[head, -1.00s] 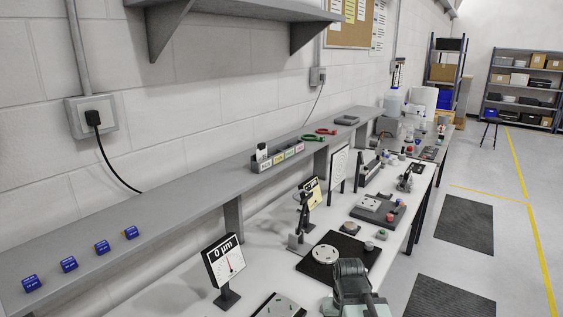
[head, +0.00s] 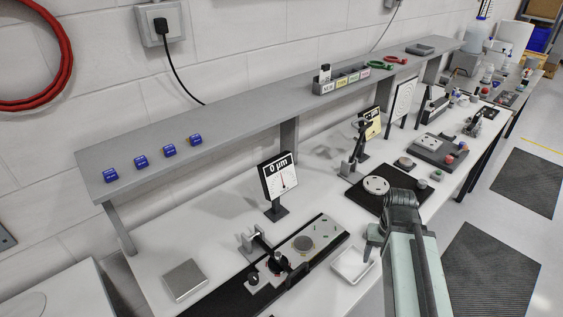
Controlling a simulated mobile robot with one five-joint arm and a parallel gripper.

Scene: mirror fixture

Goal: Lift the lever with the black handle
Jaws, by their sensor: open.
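The fixture is a long black base (head: 222,298) with a grey plate (head: 318,233) on the bench, in front of the dial reading 0 µm (head: 278,177). A small grey post with a dark arm (head: 257,239) stands at its back edge. Black knobs (head: 278,259) sit on its near part, and a black bar-like handle (head: 297,272) lies at its front edge. I cannot tell for certain which one is the lever's handle. My gripper (head: 371,244) is to the right of the fixture, pointing down over a white tray, apart from the black parts. It appears empty; its fingers are small in view.
The white tray (head: 345,266) lies right of the fixture. A black board with a white disc (head: 368,197) and a tall dark stand (head: 355,148) are behind my arm. A square metal plate (head: 185,281) lies at left. The raised shelf (head: 240,112) runs along the wall.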

